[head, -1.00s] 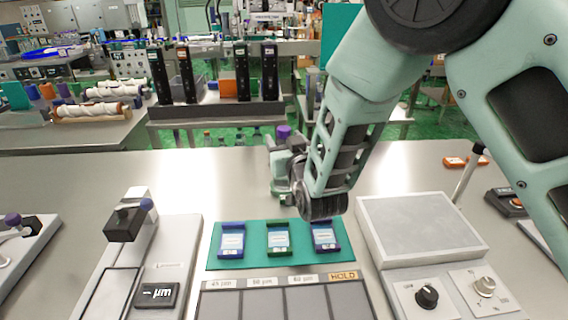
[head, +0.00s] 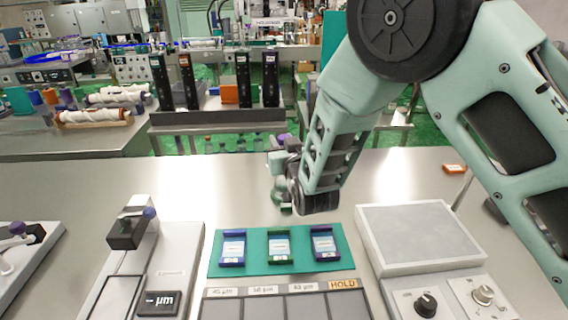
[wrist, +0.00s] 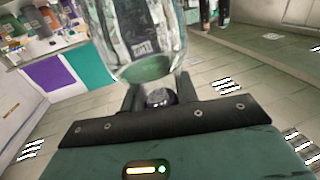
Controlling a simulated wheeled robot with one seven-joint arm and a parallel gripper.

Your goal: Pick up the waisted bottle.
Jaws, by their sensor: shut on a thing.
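A clear, see-through bottle (wrist: 135,35) with a greenish end fills the top of the wrist view, close to the jaws. My gripper (wrist: 158,92) is shut on it, with a small dark purple round part between the fingers. In the head view my gripper (head: 277,165) is above the steel bench, behind the teal mat. A purple piece (head: 280,139) shows just above it. Most of the bottle is hidden there by the gripper and wrist, and I cannot tell whether it touches the bench.
A flat-topped device with knobs (head: 420,237) is at right, a gauge stand (head: 130,240) at left. Bare bench (head: 210,185) lies left of my gripper.

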